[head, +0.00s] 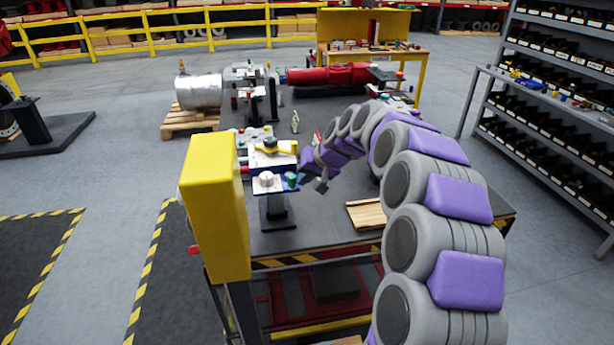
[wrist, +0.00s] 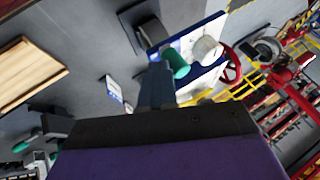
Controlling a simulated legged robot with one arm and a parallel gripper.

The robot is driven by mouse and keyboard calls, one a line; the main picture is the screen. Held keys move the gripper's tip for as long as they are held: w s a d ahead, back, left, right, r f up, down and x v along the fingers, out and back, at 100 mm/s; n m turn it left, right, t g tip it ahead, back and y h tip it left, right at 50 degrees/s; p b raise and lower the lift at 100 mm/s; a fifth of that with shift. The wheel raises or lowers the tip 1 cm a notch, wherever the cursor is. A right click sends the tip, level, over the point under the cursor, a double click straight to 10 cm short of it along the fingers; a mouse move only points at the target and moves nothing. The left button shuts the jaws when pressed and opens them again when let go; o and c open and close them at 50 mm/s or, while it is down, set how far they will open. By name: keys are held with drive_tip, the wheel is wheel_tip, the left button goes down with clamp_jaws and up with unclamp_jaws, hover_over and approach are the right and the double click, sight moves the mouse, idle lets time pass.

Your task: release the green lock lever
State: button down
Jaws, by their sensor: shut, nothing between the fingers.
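A small green lever or knob (head: 291,179) sits at the right of a blue-edged white panel on a black stand near the front of the workbench. In the wrist view the green piece (wrist: 175,60) shows on the same panel, just beyond my fingertips. My gripper (head: 321,186) is a short way right of the panel in the head view. Its dark fingers (wrist: 156,88) are shut and empty, pointing toward the green piece. They overlap its near side in the wrist view; I cannot tell whether they touch it. A white round knob (head: 267,178) stands left of it, also in the wrist view (wrist: 207,50).
A yellow box (head: 215,205) stands left of the panel. A valve unit with a yellow handle (head: 270,147) is right behind the panel. A wooden board (head: 366,214) lies on the bench to the right. Dark bench top (head: 315,235) is bare in front.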

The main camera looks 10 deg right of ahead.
drive_tip(key=shift+a+r+p, duration=0.1)
drive_tip(key=shift+a+p, duration=0.35)
drive_tip(key=shift+a, duration=0.05)
drive_tip(key=shift+a, duration=0.15)
drive_tip(key=shift+w+d, duration=0.15)
drive_tip(key=shift+d, duration=0.2)
